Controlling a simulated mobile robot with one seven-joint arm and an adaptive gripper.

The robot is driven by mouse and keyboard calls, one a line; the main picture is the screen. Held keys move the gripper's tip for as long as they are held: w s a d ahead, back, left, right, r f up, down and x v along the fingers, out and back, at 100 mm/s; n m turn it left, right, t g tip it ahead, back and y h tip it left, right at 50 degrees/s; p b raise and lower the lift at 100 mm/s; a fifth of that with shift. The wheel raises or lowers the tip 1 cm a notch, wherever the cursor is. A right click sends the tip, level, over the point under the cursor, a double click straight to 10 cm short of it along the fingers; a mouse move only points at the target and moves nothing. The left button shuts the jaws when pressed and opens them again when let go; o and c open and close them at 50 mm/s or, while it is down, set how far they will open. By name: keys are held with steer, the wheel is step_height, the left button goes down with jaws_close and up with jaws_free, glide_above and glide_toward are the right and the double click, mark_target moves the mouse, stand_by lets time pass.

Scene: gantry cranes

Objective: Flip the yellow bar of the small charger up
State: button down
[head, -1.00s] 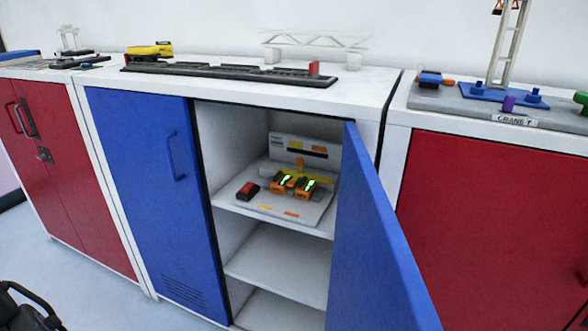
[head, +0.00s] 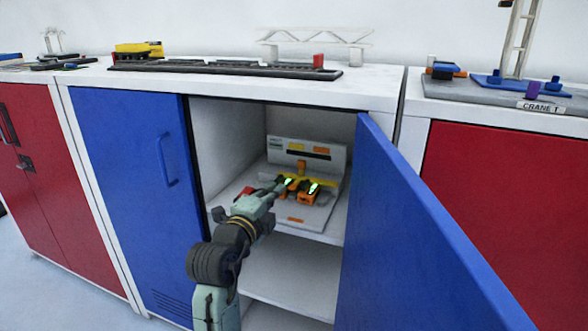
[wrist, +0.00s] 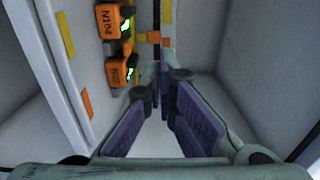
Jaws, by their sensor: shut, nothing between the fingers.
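The small charger stands on the upper shelf of the open blue cabinet, with a pale base and an upright back panel (head: 330,157). Its yellow bar (head: 326,181) runs low across the panel, behind two orange batteries (head: 311,196) with green lights. In the wrist view the batteries (wrist: 114,25) are at upper left, and part of the yellow bar (wrist: 140,47) shows beside them. My gripper (head: 286,183) reaches into the cabinet by the left battery, hiding part of it. In the wrist view its purple-padded fingers (wrist: 163,75) come together, empty. I cannot tell whether they touch the charger.
The open blue door (head: 420,220) stands to the right of my arm. The shut blue door (head: 135,190) is at left. A red block (head: 243,193) sits by the charger, partly behind my arm. Another shelf (head: 290,278) lies below. Crane models stand on the cabinet top.

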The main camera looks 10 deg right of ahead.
steer(key=shift+d, duration=0.15)
steer(key=p, duration=0.3)
glide_toward(300, 162)
steer(key=x, duration=0.5)
steer(key=shift+w+d+r, duration=0.1)
steer(key=shift+w+r, duration=0.05)
steer(key=shift+x, duration=0.8)
